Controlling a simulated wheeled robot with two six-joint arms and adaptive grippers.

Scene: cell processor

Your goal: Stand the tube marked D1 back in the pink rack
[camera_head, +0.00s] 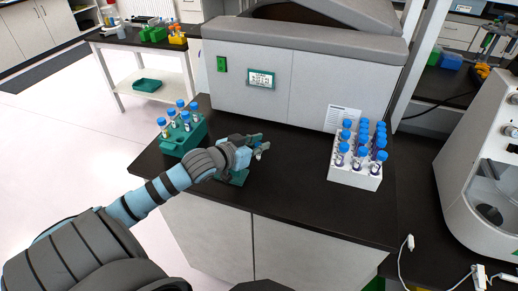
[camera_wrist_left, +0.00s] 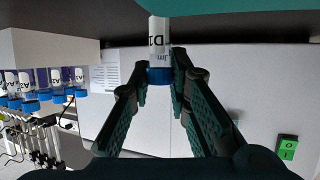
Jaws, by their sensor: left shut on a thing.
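My left gripper (camera_head: 259,147) is over the black counter, in front of the large grey machine. In the left wrist view its fingers (camera_wrist_left: 161,75) are shut on a tube (camera_wrist_left: 158,32) at its blue cap. The tube's label partly shows a D and what may be a 1. That view is upside down, and the tube's lower end is at a teal-green block (camera_wrist_left: 240,27); I cannot tell whether it is inside. A small green holder (camera_head: 238,177) sits below the gripper in the head view. No pink rack shows. My right gripper is not in view.
A green rack (camera_head: 172,145) with several blue-capped tubes stands left of the gripper. A white rack (camera_head: 354,178) with several blue-capped tubes stands at the right. The counter (camera_head: 295,185) between gripper and white rack is clear. The grey machine (camera_head: 300,75) closes off the back.

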